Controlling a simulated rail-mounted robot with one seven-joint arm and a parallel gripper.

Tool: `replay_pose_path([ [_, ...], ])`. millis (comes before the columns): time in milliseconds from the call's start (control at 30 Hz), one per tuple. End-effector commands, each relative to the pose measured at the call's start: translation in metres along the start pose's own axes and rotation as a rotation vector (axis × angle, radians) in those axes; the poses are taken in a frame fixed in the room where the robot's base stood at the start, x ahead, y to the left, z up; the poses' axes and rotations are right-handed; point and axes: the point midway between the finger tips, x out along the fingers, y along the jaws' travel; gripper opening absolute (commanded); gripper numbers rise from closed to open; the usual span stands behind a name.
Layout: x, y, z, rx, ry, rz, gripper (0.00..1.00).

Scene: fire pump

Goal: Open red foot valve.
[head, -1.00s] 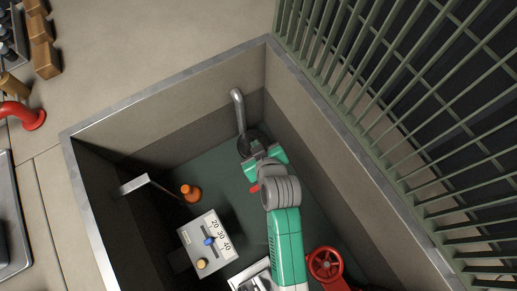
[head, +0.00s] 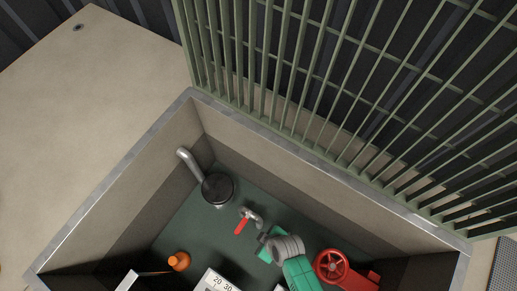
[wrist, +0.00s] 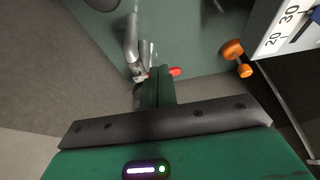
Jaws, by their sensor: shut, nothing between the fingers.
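A red lever (head: 241,226) sits on a small grey pipe valve (head: 253,217) on the green pit floor in the head view. The lever points to the lower left, away from the pipe. My gripper (head: 264,239) is just to the lower right of the valve, shut and empty. In the wrist view its closed fingers (wrist: 158,84) cross in front of the red lever (wrist: 175,71), whose end shows to their right. The grey pipe (wrist: 132,38) runs up to their left. Contact with the lever cannot be told.
A red handwheel (head: 331,267) stands right of my arm. A bent grey pipe (head: 187,161) enters a dark round pot (head: 217,188). An orange object (head: 179,261) and a white gauge panel (head: 218,283) lie lower left. Pit walls and a green grating (head: 300,70) bound the space.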

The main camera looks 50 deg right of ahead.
Motion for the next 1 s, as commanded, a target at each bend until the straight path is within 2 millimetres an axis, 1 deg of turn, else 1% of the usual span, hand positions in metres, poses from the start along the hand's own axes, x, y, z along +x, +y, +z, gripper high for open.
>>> replay_pose_path([
  [33, 0.017, 0.001, 0.002, 0.001, 0.001, 0.000, 0.00],
  [200, 0.056, 0.001, 0.002, 0.000, 0.000, 0.000, 0.00],
  [333, 0.082, 0.001, 0.002, 0.000, 0.000, 0.000, 0.00],
  [433, 0.085, 0.001, -0.017, -0.002, 0.003, 0.001, 0.00],
  [600, 0.090, 0.001, -0.033, -0.001, 0.002, 0.001, 0.00],
  [733, 0.091, 0.000, -0.037, 0.000, 0.000, 0.000, 0.00],
  [1000, 0.090, 0.000, -0.038, 0.000, 0.000, 0.001, 0.00],
])
